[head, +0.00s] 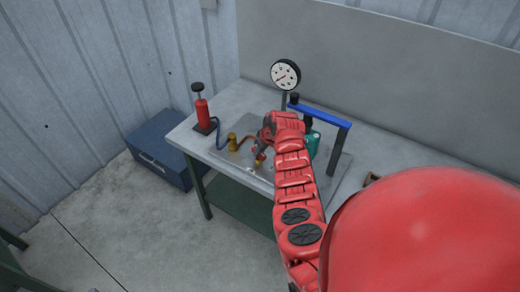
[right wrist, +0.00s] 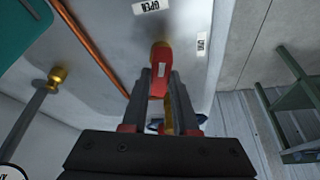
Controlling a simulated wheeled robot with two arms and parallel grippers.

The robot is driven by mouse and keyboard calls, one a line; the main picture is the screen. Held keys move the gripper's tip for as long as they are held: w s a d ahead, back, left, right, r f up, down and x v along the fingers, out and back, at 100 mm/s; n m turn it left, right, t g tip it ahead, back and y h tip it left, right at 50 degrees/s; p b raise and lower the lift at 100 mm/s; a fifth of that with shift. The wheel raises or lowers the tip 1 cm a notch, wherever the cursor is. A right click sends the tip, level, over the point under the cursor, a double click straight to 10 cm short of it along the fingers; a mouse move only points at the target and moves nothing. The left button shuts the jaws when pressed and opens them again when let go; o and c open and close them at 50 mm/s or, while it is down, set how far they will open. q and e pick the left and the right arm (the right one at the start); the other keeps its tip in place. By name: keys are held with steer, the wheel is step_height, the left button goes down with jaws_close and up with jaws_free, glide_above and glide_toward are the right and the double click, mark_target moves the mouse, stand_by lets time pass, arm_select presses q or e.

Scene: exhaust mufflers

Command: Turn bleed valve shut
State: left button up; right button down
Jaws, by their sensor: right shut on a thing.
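The red lever of the bleed valve (right wrist: 159,62) sits between the two dark fingers of my right gripper (right wrist: 161,88). The gripper is shut on it. Its far end points towards a label reading OPEN (right wrist: 152,6). A second label (right wrist: 201,45), too small to read for sure, lies to its right. In the head view my right gripper (head: 260,157) reaches down over the metal plate on the bench, and my red arm and hand hide part of the valve. My left gripper is not in view.
The bench (head: 188,139) carries a red hand pump (head: 202,112), a brass fitting (head: 232,142), a round gauge (head: 285,75), a blue-topped frame (head: 320,115) and a teal part (head: 313,145) close to my arm. A copper pipe (right wrist: 92,45) runs beside the lever. A blue case (head: 160,150) stands left on the floor.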

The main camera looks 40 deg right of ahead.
steer(key=shift+r+m, duration=0.1)
steer(key=shift+m, duration=0.4)
steer(key=m, duration=0.1)
steer(key=m+h, duration=0.1)
steer(key=shift+a+f+m, duration=0.15)
steer(key=shift+f+m, duration=0.05)
steer(key=shift+m, duration=0.2)
steer(key=shift+m+h, duration=0.6)
steer(key=shift+m, duration=0.3)
steer(key=shift+w+f+m+g+h+b, duration=0.1)
steer(key=shift+m+g+h+b, duration=0.2)
steer(key=shift+m+b, duration=0.5)
steer(key=m+g+b, duration=0.1)
steer(key=m+b, duration=0.2)
steer(key=b, duration=0.1)
steer(key=m+h+b, duration=0.1)
steer(key=m+b, duration=0.2)
steer(key=b, duration=0.2)
steer(key=shift+w+a+f+g+h, duration=0.1)
steer(key=shift+a+g+h, duration=0.05)
steer(key=shift+g+h, duration=0.2)
steer(key=shift+r+m+g+b, duration=0.2)
steer(key=shift+m+g+b, duration=0.15)
steer(key=shift+m+b, duration=0.5)
steer(key=c, duration=0.7)
jaws_free()
steer(key=shift+r, duration=0.1)
